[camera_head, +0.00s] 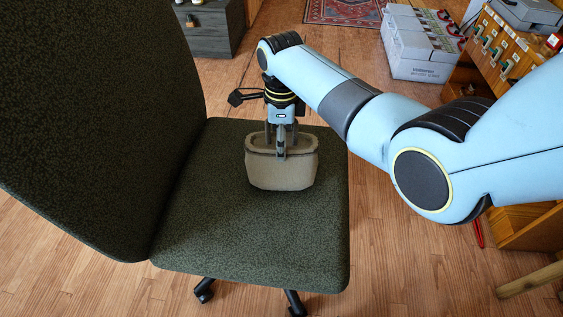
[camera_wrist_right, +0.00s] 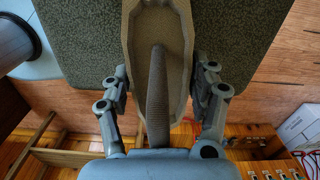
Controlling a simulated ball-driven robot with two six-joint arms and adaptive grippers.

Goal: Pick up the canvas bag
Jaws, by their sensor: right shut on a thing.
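The canvas bag (camera_head: 282,173), beige-grey with an open top and rounded rim, stands upright on the seat of a dark green office chair (camera_head: 230,240). My right gripper (camera_head: 282,141) comes down from above into the top of the bag. In the right wrist view, its two fingers (camera_wrist_right: 162,78) stand either side of a ribbed grey-brown strip at the bag (camera_wrist_right: 179,40). The right gripper is shut on the bag; the exact contact points are hard to see. My left gripper is in neither view.
The chair back (camera_head: 90,110) rises at the left. Wooden floor (camera_head: 420,270) lies around the chair. A dark cabinet (camera_head: 210,28) is at the back.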

